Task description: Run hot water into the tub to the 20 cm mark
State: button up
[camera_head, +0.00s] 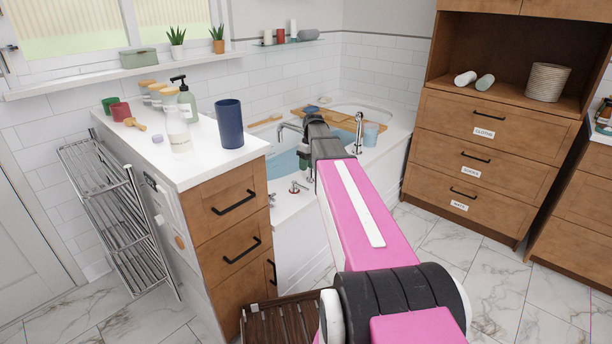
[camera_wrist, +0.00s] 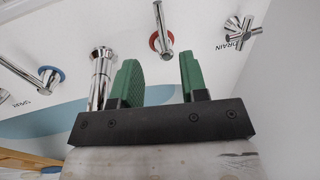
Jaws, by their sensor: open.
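The white bathtub (camera_head: 296,207) stands behind the wooden cabinet, with blue water (camera_head: 283,166) in it. My gripper (camera_head: 304,158) is over the tub's near rim, partly hidden by my arm. In the wrist view my gripper (camera_wrist: 158,72) has its green fingers apart, with nothing between them. The chrome tap lever with a red ring (camera_wrist: 162,38) lies just beyond the fingertips, in line with the gap. The blue-ringed tap (camera_wrist: 50,78) is to the left, and the cross handle marked DRAIN (camera_wrist: 240,32) to the right. I cannot read any depth mark.
A chrome column (camera_wrist: 101,72) stands close beside the left finger. A wooden tray (camera_head: 328,118) spans the tub. The counter (camera_head: 200,165) left of my arm holds a blue cup (camera_head: 229,124) and bottles. A drawer unit (camera_head: 480,150) stands at right. Marble floor (camera_head: 430,235) between is clear.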

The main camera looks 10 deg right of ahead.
jog(key=shift+w+d+r, duration=0.1)
jog(key=shift+d+r, duration=0.05)
jog(key=shift+r, duration=0.75)
jog(key=shift+d+f, duration=0.1)
jog(key=shift+d, duration=0.05)
jog(key=c, duration=0.7)
jog(key=d+f+y, duration=0.1)
jog(key=d+y, duration=0.1)
jog(key=d, duration=0.1)
jog(key=d+f+t+y, duration=0.1)
jog(key=d, duration=0.2)
jog(key=d+f+n+y, duration=0.1)
jog(key=d+f+y, duration=0.1)
jog(key=d, duration=0.1)
jog(key=shift+w+d+t+y, duration=0.15)
jog(key=shift+w+t+y, duration=0.15)
grip_shut()
jog(key=shift+y, duration=0.3)
jog(key=x, duration=0.9)
jog(key=shift+w+d+f, duration=0.15)
jog(key=shift+f, duration=0.5)
jog(key=shift+s+a+r, duration=0.2)
jog(key=shift+s+a, duration=0.2)
jog(key=shift+a, duration=0.1)
jog(key=shift+s+a+r, duration=0.2)
jog(key=shift+s+a, duration=0.2)
jog(key=shift+a, duration=0.1)
jog(key=shift+s+a+r, duration=0.15)
jog(key=shift+s+a, duration=0.1)
jog(key=shift+a, duration=0.25)
